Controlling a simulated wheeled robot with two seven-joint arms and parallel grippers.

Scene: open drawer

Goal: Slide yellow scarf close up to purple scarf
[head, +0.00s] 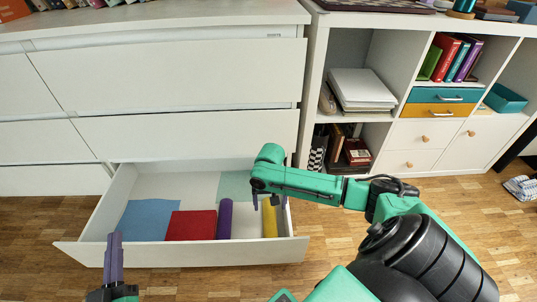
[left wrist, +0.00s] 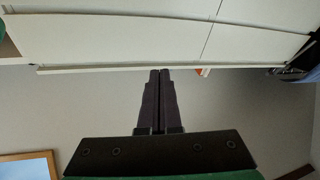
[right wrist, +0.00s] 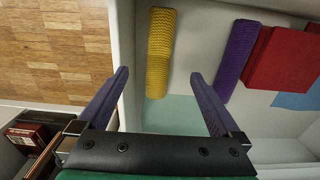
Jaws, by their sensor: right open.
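The yellow scarf (head: 270,217) is a rolled, ribbed cylinder inside the open drawer, near its right wall. The purple scarf (head: 224,219) is a similar roll to its left, lying roughly parallel, with a gap of bare drawer floor between them. Both also show in the right wrist view, yellow (right wrist: 160,52) and purple (right wrist: 236,60). My right gripper (head: 268,200) is open and empty above the drawer's right side, near the yellow scarf's far end. My left gripper (head: 115,250) is shut and empty at the drawer's front left, away from the scarves.
A red folded cloth (head: 191,224) lies beside the purple scarf, with a blue cloth (head: 150,219) further left. A pale green cloth (head: 234,186) lies at the drawer's back right. The drawer's front panel (head: 185,254) and right wall bound the space. A white shelf unit (head: 345,48) stands right.

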